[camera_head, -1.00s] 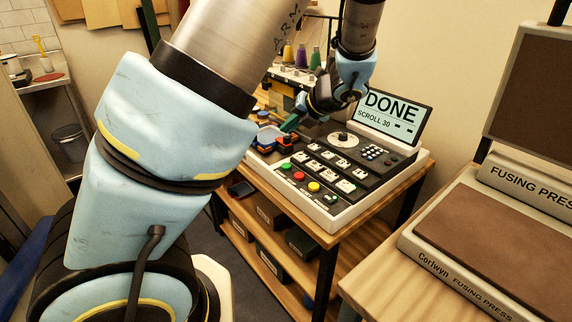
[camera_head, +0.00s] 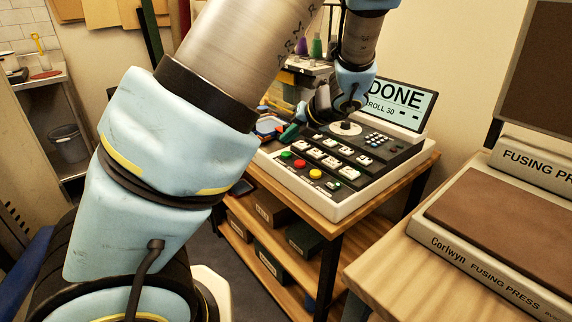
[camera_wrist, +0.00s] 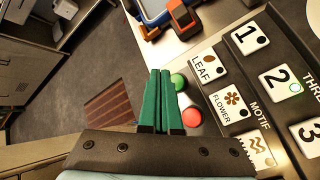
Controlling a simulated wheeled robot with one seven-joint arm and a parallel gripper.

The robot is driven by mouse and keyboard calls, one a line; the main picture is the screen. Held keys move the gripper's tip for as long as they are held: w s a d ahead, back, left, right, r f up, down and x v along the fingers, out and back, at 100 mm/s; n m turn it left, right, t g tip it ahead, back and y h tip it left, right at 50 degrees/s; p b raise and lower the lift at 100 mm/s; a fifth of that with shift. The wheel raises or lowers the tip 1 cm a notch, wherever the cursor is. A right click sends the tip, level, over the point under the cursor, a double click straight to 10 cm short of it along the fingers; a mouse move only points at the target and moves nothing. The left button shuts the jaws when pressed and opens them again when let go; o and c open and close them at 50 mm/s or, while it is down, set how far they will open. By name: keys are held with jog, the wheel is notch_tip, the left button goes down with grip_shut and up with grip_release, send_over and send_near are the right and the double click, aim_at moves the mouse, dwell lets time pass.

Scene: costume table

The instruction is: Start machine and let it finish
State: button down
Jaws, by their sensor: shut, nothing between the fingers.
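The machine is a white console with a dark control panel (camera_head: 350,160) on a wooden table. Its screen (camera_head: 408,101) reads DONE, with a partly covered scroll 30 line beneath. A green button (camera_head: 285,154), a red button (camera_head: 299,163) and a yellow button (camera_head: 315,173) line its front left edge. My gripper (camera_head: 290,132) is shut and empty above the panel's left end. In the wrist view its green fingers (camera_wrist: 160,74) are together, beside the green button (camera_wrist: 179,82) and red button (camera_wrist: 192,116). I cannot tell any contact. The thread 2 key (camera_wrist: 282,82) shows a green ring.
A blue-rimmed tray or hoop (camera_wrist: 158,8) with orange-black blocks lies at the machine's left end. A fusing press (camera_head: 490,240) stands on a separate wooden table at right. Storage boxes (camera_head: 272,210) sit on shelves below the machine.

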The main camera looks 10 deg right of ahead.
aim_at(288, 155)
jog(key=shift+f, duration=0.9)
jog(key=shift+f, duration=0.2)
dwell(1.2)
jog(key=shift+f, duration=0.2)
jog(key=shift+f, duration=0.4)
dwell(0.7)
dwell(0.3)
jog(key=shift+r+p, duration=0.85)
notch_tip(288, 155, up, 5)
jog(key=p, duration=0.5)
